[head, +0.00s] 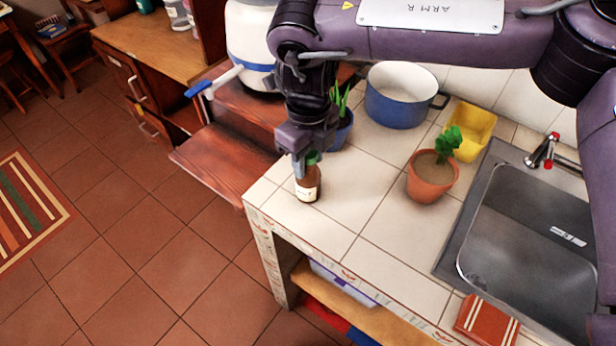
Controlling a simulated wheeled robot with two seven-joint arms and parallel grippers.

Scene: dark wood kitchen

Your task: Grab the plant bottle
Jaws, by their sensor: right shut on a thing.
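The plant bottle (308,187) is a small brown bottle with a pale label and some green at its top. It is upright at the near left corner of the white tiled counter (345,210). My right gripper (306,166) comes down from above and is shut on the bottle's upper part, which the fingers partly hide. I cannot tell whether the bottle's base touches the tiles. My left gripper is not in the head view.
A terracotta pot with a plant (430,182) stands right of the bottle. A blue pot with a plant (341,128), a large blue pot (396,100) and a yellow container (468,130) are behind. The sink (530,235) is at right. Floor at left is open.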

